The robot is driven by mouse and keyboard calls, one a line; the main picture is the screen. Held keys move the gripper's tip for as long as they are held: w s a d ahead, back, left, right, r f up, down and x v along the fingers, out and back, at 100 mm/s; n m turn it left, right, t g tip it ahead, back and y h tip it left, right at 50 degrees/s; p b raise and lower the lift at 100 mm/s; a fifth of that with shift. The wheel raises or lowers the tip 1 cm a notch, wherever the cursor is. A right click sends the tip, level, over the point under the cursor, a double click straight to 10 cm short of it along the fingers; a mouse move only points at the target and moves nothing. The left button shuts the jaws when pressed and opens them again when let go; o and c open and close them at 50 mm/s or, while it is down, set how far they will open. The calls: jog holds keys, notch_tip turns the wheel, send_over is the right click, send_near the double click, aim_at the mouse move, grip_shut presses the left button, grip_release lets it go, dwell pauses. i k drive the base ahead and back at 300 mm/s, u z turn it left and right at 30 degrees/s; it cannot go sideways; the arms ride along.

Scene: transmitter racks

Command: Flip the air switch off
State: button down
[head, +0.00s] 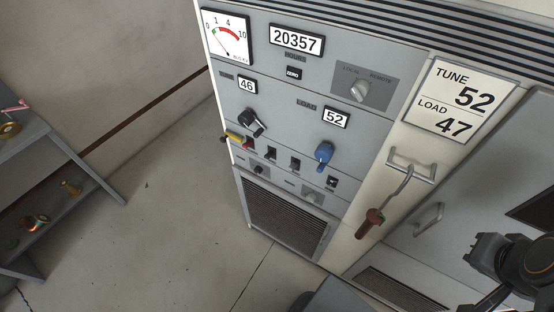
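A row of small switches (270,154) runs across the lower control panel of the grey transmitter cabinet (285,120). Their labels are too small to read, so I cannot tell which is the air switch or how it is set. One at the left end (248,143) shows red, beside a yellow-and-black handle (234,136). Dark parts of my arm are at the lower right, well apart from the switches. I cannot make out my gripper's fingers.
A black knob (251,121) and a blue knob (324,152) sit above the switches. A hooked rod with a brown handle (370,223) hangs on the cabinet's right. A shelf (62,165) with small parts stands at left. Floor (165,215) between is clear.

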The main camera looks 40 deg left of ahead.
aim_at(331, 182)
jog(key=u, duration=1.6)
jog(key=k, duration=0.55)
jog(key=u, duration=0.6)
jog(key=k, duration=0.8)
jog(key=z, duration=0.25)
jog(key=i, duration=0.9)
jog(key=u, duration=0.45)
